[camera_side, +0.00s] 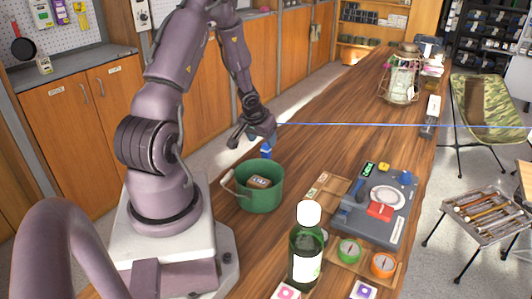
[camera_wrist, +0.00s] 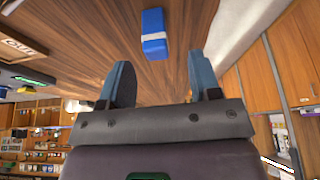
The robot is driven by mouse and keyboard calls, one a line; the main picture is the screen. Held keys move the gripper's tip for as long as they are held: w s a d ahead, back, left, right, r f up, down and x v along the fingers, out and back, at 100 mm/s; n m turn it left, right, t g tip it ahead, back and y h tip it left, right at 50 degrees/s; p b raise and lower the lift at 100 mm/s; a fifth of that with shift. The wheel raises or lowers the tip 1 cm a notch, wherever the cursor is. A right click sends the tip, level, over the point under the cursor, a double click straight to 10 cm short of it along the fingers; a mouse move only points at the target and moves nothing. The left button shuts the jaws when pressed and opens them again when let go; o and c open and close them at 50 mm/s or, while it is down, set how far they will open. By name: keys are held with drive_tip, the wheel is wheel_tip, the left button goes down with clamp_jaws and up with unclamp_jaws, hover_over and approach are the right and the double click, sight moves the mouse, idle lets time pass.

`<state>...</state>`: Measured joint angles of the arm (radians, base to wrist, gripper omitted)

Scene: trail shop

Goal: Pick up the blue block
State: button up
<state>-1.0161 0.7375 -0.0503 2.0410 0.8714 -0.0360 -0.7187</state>
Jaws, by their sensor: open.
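The blue block (camera_wrist: 153,35) shows in the wrist view on the brown wooden table, with a pale band across it. My gripper (camera_wrist: 160,65) is open and empty, with its two blue-grey fingers apart. The block lies beyond the fingertips, roughly between their lines and slightly left of centre, and is not touched. In the side view my gripper (camera_side: 266,148) hangs over the table just behind the green pot. Bright blue shows just under it, but I cannot tell there whether this is a finger or the block.
The green pot (camera_side: 259,187), holding a small box, stands close in front of my gripper. A green bottle (camera_side: 305,250) and a grey tray (camera_side: 375,220) with small items stand to the right. A lantern (camera_side: 402,80) is farther back. A thin blue line (camera_side: 400,125) crosses above the table.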

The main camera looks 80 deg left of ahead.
sight(266, 145)
drive_tip(key=shift+x, duration=3.1)
drive_tip(key=shift+w+d, duration=0.15)
drive_tip(key=c, duration=1)
